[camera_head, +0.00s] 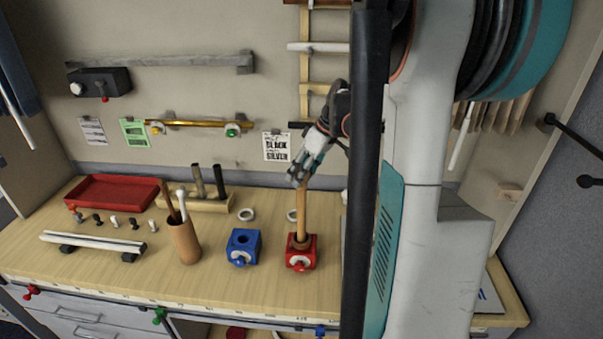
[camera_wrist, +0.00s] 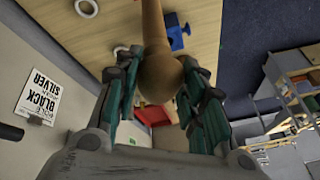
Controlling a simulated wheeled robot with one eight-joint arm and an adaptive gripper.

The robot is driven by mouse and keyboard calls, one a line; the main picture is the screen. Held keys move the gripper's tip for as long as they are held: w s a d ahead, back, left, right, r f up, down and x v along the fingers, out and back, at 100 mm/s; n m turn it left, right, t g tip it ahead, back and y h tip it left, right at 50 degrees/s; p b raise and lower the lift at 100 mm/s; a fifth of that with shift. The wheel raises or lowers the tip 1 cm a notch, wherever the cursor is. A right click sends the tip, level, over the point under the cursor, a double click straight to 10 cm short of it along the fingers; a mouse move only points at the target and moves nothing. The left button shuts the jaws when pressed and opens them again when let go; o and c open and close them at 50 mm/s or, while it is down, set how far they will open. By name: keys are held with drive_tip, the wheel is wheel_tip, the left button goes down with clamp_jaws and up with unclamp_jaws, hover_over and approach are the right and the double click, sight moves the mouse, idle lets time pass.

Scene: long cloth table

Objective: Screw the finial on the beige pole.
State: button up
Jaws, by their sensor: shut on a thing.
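The beige pole (camera_head: 301,215) stands upright in a red block (camera_head: 302,262) on the bench. My gripper (camera_head: 298,178) is at the pole's top end, reaching down from the upper right. In the wrist view my gripper (camera_wrist: 160,88) is shut on a rounded tan knob, the finial (camera_wrist: 160,76). The finial narrows into a stem in line with the pole. I cannot tell how tightly the two are joined. In the head view my fingers hide the finial.
A blue block (camera_head: 243,246) and a cup of sticks (camera_head: 184,242) stand left of the pole. Several small finials (camera_head: 115,222), a red tray (camera_head: 115,192) and white rods (camera_head: 93,241) lie farther left. A sign (camera_head: 277,147) hangs on the wall behind.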

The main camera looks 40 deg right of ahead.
drive_tip(key=m+h, duration=0.1)
drive_tip(key=m, duration=0.4)
drive_tip(key=shift+a+t+h, duration=0.1)
drive_tip(key=shift+t+h, duration=0.3)
drive_tip(key=m+h, duration=0.2)
drive_tip(key=m, duration=0.3)
drive_tip(key=m+h, duration=0.2)
drive_tip(key=m, duration=0.2)
drive_tip(key=shift+m+g, duration=0.4)
drive_tip(key=m, duration=0.2)
drive_tip(key=m+g+h, duration=0.1)
drive_tip(key=m, duration=0.1)
drive_tip(key=shift+w+m+h, duration=0.1)
drive_tip(key=shift+m+h, duration=0.2)
drive_tip(key=m+g, duration=0.2)
drive_tip(key=m, duration=0.2)
drive_tip(key=shift+m+h+b, duration=0.3)
drive_tip(key=shift+b, duration=0.05)
drive_tip(key=shift+r, duration=0.1)
drive_tip(key=o, duration=1.1)
